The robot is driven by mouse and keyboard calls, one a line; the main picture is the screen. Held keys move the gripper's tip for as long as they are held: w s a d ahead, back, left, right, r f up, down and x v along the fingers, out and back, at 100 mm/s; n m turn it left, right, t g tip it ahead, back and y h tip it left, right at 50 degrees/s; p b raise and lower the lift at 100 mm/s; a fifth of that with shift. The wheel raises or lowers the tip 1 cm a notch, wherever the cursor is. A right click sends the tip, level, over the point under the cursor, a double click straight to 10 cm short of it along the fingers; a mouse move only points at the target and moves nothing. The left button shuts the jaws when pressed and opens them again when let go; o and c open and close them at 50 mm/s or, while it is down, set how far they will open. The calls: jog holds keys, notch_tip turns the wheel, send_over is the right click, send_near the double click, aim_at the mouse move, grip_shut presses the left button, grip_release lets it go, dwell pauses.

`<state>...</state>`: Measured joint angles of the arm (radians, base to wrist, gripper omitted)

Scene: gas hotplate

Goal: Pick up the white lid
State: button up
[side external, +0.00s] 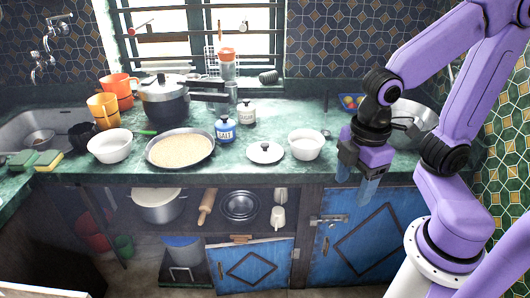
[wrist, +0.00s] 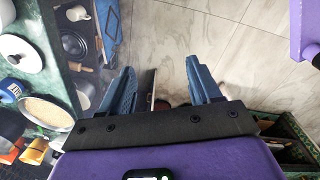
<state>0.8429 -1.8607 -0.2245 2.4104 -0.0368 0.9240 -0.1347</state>
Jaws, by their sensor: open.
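The white lid (side external: 265,152) lies flat on the green counter, between the blue jar and a white bowl in the side external view. It has a small dark knob on top. In the wrist view the lid (wrist: 22,54) shows at the upper left. My gripper (side external: 357,185) points down in front of the counter's edge, to the right of the lid and apart from it. In the wrist view my gripper (wrist: 163,78) has its two blue fingers spread with nothing between them, over the floor.
A white bowl (side external: 306,144) stands between the lid and my gripper. A pan of grain (side external: 180,149), a blue jar (side external: 225,129) and a white jar (side external: 247,112) stand left of and behind the lid. A metal basin (side external: 414,115) is at the right. Blue cupboard doors (side external: 365,235) are below.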

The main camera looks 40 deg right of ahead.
jog(key=w+a+n+t+h, duration=0.15)
jog(key=w+n, duration=0.25)
jog(key=w, duration=1.7)
jog(key=n+h, duration=0.3)
jog(key=n, duration=0.2)
send_over(265, 144)
jog(key=a, duration=0.3)
jog(key=f, duration=1.3)
jog(key=shift+s+f, duration=0.2)
jog(key=shift+f, duration=0.2)
jog(key=shift+s+x, duration=0.2)
jog(key=shift+x, duration=1.1)
jog(key=shift+s+x, duration=0.25)
jog(key=shift+x, duration=1.1)
jog(key=shift+d, duration=0.15)
jog(key=c, duration=1.1)
